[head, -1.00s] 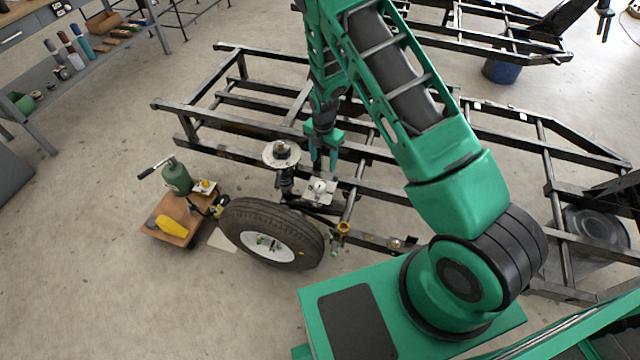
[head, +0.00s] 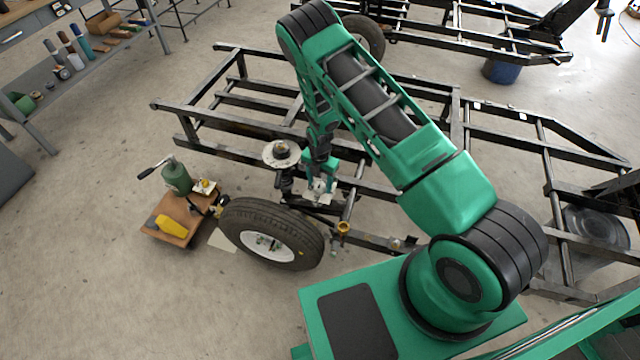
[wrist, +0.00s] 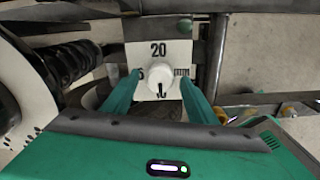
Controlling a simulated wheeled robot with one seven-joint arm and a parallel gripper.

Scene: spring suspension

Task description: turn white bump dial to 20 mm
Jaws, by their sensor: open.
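The white bump dial (wrist: 158,71) is a round knob on a white plate (wrist: 172,50) in the wrist view. The plate reads "20" above the knob, with a partly hidden "5" at the left and more small marks at the right. A dark pointer mark on the knob points down, away from the 20. My gripper (wrist: 159,82) is open, with one green finger on each side of the knob; I cannot tell whether they touch it. In the head view my gripper (head: 320,184) is down at the plate (head: 318,198) and hides most of the knob.
A coil spring (wrist: 72,62) stands left of the plate in the wrist view. The tyre (head: 272,234) is just below the plate in the head view. The black frame (head: 230,130) surrounds the area. A wooden board (head: 176,218) with a green jack (head: 176,178) lies left.

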